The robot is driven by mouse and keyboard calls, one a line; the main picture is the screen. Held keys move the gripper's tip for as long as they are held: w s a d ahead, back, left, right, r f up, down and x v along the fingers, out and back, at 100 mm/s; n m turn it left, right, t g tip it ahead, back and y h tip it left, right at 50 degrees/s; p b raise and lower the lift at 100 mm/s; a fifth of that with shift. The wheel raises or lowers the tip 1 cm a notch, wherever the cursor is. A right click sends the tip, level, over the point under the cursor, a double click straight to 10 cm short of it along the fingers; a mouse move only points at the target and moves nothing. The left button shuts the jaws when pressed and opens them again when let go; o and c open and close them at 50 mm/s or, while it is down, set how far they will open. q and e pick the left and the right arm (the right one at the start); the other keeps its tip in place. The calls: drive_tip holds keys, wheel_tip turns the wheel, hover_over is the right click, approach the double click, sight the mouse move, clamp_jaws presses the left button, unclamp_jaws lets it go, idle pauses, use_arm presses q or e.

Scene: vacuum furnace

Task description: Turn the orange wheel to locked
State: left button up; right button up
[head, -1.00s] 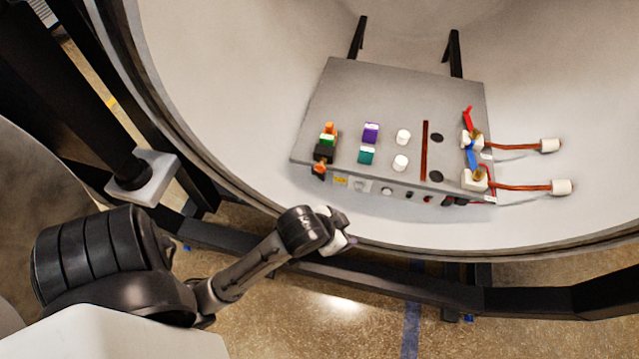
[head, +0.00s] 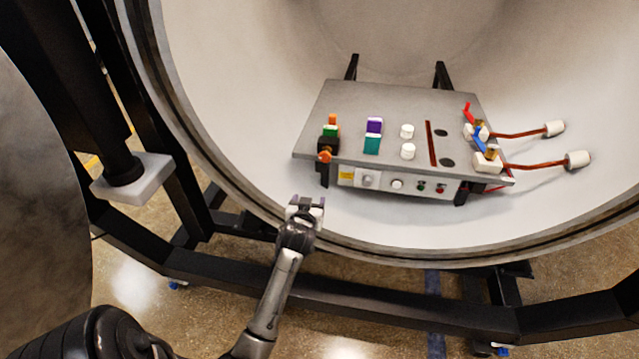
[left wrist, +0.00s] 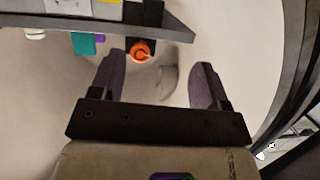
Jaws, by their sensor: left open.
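The small orange wheel (head: 325,156) sits at the front left of the grey panel box, on a black block (head: 328,143). In the left wrist view the orange wheel (left wrist: 141,50) shows beyond my fingertips, slightly left of the middle. My left gripper (head: 307,203) is just outside the chamber rim, below and in front of the wheel, apart from it. It also shows in the left wrist view (left wrist: 155,78), its two dark purple fingers spread and nothing between them. The wheel's marking is too small to read. My right gripper is not in view.
The grey panel box (head: 385,97) stands inside the round pale chamber. It carries purple and teal blocks (head: 373,134), white knobs (head: 407,150) and, at right, red and blue levers (head: 479,139). Open space lies between gripper and box.

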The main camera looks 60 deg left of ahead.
sight(324, 157)
use_arm(q)
drive_tip(key=w+a+r+n+t+y, duration=0.1)
drive_tip(key=w+a+r+t+y, duration=0.15)
drive_tip(key=w+r, duration=0.2)
drive_tip(key=shift+h, duration=0.45)
drive_tip(key=b+x, duration=0.3)
drive_tip(key=x, duration=0.6)
drive_tip(key=shift+w+a+r+b, duration=0.2)
drive_tip(key=shift+w+a+b, duration=0.05)
drive_tip(key=shift+w+b, duration=0.1)
drive_tip(key=shift+w+a, duration=0.5)
drive_tip(key=shift+a, duration=0.05)
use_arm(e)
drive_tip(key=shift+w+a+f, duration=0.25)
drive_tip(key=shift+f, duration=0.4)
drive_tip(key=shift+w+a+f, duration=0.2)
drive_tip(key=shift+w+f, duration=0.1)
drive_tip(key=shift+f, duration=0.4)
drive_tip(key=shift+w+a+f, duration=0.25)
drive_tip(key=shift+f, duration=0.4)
use_arm(q)
drive_tip(key=shift+c, duration=0.2)
drive_tip(key=c, duration=0.9)
drive_tip(key=shift+r, duration=0.1)
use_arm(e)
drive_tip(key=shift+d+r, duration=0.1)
